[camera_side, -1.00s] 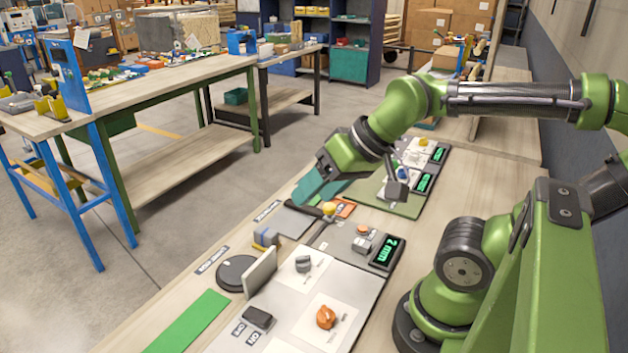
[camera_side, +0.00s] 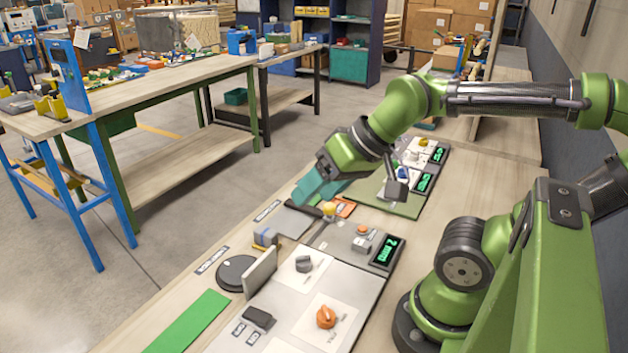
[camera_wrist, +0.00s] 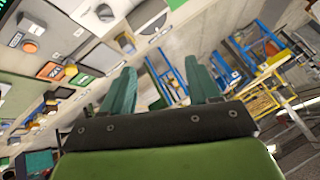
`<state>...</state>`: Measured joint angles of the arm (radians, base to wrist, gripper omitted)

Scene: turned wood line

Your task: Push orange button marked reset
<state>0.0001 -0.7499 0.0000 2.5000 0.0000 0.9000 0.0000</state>
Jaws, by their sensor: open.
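A small round orange button (camera_side: 362,229) sits on the grey panel, beside the lit green display (camera_side: 387,253). In the wrist view an orange button (camera_wrist: 30,47) shows at the upper left. An orange plate (camera_side: 345,207) lies beyond it, next to a yellow knob (camera_side: 329,209). An orange rotary knob (camera_side: 326,317) is on a white plate nearer the camera. I cannot read a reset mark on any of them. My gripper (camera_side: 320,186) is above the panel's far end, its teal fingers apart and empty. In the wrist view the open fingers (camera_wrist: 160,82) are clear of the buttons.
An upright pale plate (camera_side: 260,272) and a dark round disc (camera_side: 236,272) stand on the panel's left. A green strip (camera_side: 188,322) lies on the bench. A second panel with displays (camera_side: 425,183) is behind my gripper. The air above the near panel is clear.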

